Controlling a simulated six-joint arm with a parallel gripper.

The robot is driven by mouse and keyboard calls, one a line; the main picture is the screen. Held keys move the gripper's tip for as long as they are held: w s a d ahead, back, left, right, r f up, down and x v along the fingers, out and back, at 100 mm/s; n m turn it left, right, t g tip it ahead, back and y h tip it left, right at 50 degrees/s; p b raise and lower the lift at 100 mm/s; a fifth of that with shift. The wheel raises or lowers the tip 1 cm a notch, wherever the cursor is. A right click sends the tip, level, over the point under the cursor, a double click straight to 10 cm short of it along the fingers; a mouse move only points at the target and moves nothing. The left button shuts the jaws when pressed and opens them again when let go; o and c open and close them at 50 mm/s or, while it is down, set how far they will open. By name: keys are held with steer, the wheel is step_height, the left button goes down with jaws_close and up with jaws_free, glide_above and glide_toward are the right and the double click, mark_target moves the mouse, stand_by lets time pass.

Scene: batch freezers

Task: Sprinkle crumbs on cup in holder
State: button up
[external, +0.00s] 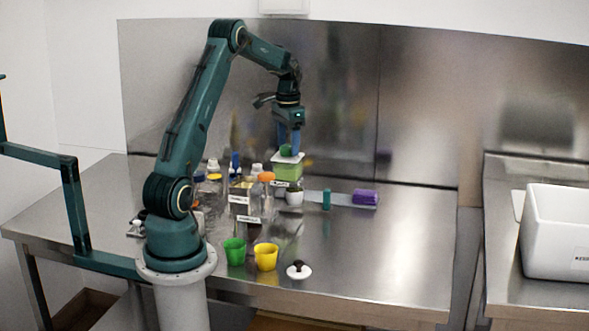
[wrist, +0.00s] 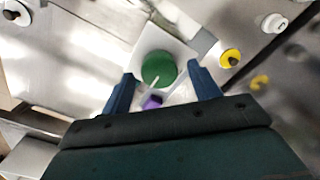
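My gripper (external: 289,137) points down above a green container (external: 288,170) with a white square top. A round green piece (external: 286,151) sits on that top, just below the blue fingers. In the wrist view, the round green piece (wrist: 158,68) lies between the fingertips of my gripper (wrist: 162,76), with gaps visible on both sides. The fingers are apart. A small white cup with a dark top (external: 294,197) stands in front of the green container; I cannot tell whether it sits in a holder. I cannot make out crumbs.
Bottles, one orange-capped (external: 266,178), crowd the left of the container. A green cup (external: 234,250) and yellow cup (external: 265,257) stand near the front edge, beside a white lid with a black knob (external: 298,270). A teal cylinder (external: 327,199) and purple roll (external: 366,197) stand right. The table's right is clear.

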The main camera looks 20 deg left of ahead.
mark_target(285, 147)
stand_by(0.3)
step_height(285, 147, up, 14)
stand_by(0.8)
steer(key=shift+s, duration=0.1)
steer(key=s+a+r+n+t, duration=0.2)
steer(key=s+a+r+n, duration=0.1)
steer(key=s, duration=0.6)
steer(key=s+a+r+n+t, duration=0.1)
steer(key=s+a+r+n, duration=0.2)
steer(key=s, duration=0.6)
steer(key=s+a+f+n+t, duration=0.1)
steer(key=s+f, duration=0.2)
steer(key=s, duration=0.4)
steer(key=s+a+f+n+t, duration=0.1)
steer(key=s+a+f+n, duration=0.1)
steer(key=s, duration=0.6)
steer(key=shift+s+f+t, duration=0.25)
steer(key=shift+f+t, duration=0.05)
steer(key=shift+f, duration=0.45)
